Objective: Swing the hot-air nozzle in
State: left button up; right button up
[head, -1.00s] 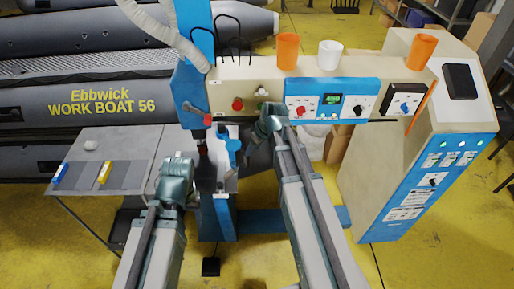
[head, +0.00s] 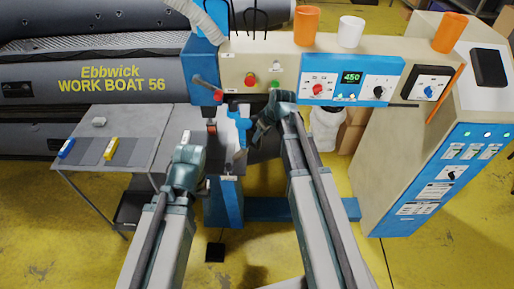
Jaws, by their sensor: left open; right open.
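The welding machine has a cream control head (head: 262,62) on a blue column. A grey lever with a red knob (head: 218,96) sits on its left end. Below it are a dark, red-topped part (head: 211,128) and a blue bracket (head: 239,127); I cannot tell for sure which part is the hot-air nozzle. My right gripper (head: 256,136) is open and empty, just right of the blue bracket and below the head's buttons. My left gripper (head: 203,188) is open, lower and left, in front of the blue lower post. Its fingertips are small and partly hidden.
A grey side table (head: 150,125) stands left with a blue and a yellow item. The control panel (head: 350,80) reads 450. Orange and white cups (head: 351,32) stand on the head. A cream cabinet (head: 390,130) stands right. Grey boat tubes (head: 90,80) lie behind.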

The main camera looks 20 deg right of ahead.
aim_at(243, 135)
jog(key=b+x, duration=0.4)
jog(key=x, duration=0.2)
jog(key=shift+f+b, duration=0.15)
jog(key=shift+b, duration=0.2)
grip_shut()
dwell(1.1)
